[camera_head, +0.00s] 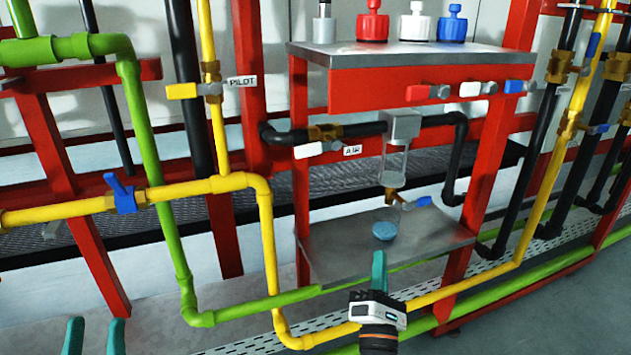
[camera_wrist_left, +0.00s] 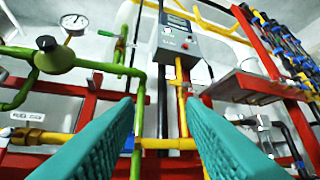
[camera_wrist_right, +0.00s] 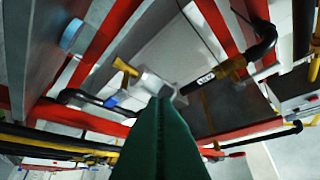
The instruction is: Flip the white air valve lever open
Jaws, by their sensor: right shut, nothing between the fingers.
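The white air valve lever (camera_head: 308,150) sticks out to the left from below a brass valve (camera_head: 325,132) on the black air pipe. It lies roughly along the pipe, just left of the AIR label (camera_head: 352,150). My right gripper (camera_head: 379,268) is shut and empty, below and to the right of the lever, in front of the grey shelf and apart from the lever. In the right wrist view its fingers (camera_wrist_right: 162,105) are together, and I cannot make out the lever clearly. My left gripper (camera_head: 95,330) is open and empty at the lower left, far from the lever.
A red post (camera_head: 301,190) stands just below the lever. A clear-bowled filter (camera_head: 395,165) hangs right of it, above the grey shelf (camera_head: 335,255) with a blue puck (camera_head: 385,230). Yellow (camera_head: 268,235) and green (camera_head: 245,308) pipes run in front. Red, white and blue levers line the upper beam.

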